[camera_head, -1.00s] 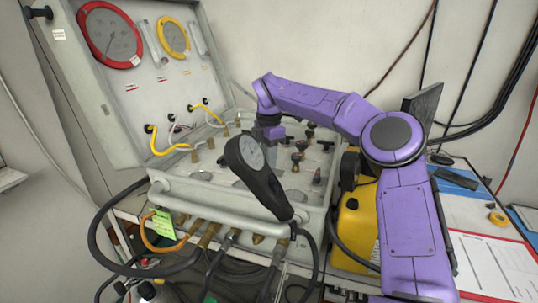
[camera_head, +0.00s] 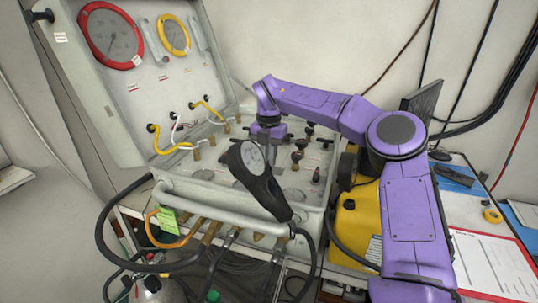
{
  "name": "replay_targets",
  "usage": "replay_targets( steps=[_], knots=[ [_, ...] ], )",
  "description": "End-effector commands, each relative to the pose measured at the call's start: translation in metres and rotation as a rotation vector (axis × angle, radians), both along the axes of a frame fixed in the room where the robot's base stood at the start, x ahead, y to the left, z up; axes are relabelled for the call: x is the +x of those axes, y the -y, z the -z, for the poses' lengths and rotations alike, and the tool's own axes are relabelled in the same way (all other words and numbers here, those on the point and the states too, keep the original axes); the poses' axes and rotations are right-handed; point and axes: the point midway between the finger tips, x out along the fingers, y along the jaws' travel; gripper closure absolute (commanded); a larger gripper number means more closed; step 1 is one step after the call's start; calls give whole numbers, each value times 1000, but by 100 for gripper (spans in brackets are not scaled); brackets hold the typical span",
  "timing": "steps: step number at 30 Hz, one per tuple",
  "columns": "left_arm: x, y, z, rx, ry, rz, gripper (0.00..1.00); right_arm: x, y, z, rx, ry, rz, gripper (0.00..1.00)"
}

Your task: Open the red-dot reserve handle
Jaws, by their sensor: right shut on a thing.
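The air panel (camera_head: 180,186) is a pale box with its lid raised, and small valve handles (camera_head: 297,156) stand in rows on its face. My right gripper (camera_head: 266,141), at the end of the purple arm, points down at the panel's back middle. It is shut on a small handle there, which its fingers and the gauge in front mostly hide. I cannot make out a red dot, nor how far that handle is turned. My left gripper is out of view.
A black hand gauge (camera_head: 262,182) with a hose stands up in front of the panel. A red-ringed gauge (camera_head: 111,37) and a yellow-ringed gauge (camera_head: 172,35) are on the lid. A yellow case (camera_head: 357,224) stands to the right, near a clipboard sheet (camera_head: 490,262). Hoses hang in front.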

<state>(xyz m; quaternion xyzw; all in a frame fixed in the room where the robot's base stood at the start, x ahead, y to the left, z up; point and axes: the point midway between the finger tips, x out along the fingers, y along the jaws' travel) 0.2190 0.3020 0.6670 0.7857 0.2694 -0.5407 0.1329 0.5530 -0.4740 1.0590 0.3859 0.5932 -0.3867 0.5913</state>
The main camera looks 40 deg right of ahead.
Motion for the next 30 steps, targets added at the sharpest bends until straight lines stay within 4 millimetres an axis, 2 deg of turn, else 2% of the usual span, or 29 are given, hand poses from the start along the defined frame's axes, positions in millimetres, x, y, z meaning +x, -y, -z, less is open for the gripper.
replay_targets(
  steps=[1,15,16,18,26,30],
  knots=[
    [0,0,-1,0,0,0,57,2,2,-4,-7,12,-6,100],
    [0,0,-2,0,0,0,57,2,2,-5,-7,14,-16,100],
    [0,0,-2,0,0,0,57,2,2,-5,-7,14,-17,76],
    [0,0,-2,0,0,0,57,2,2,-4,-6,11,-16,60],
    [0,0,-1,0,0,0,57,1,0,-3,-4,6,-17,60],
    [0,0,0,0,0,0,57,2,0,-18,-5,8,-16,60]
  ],
)
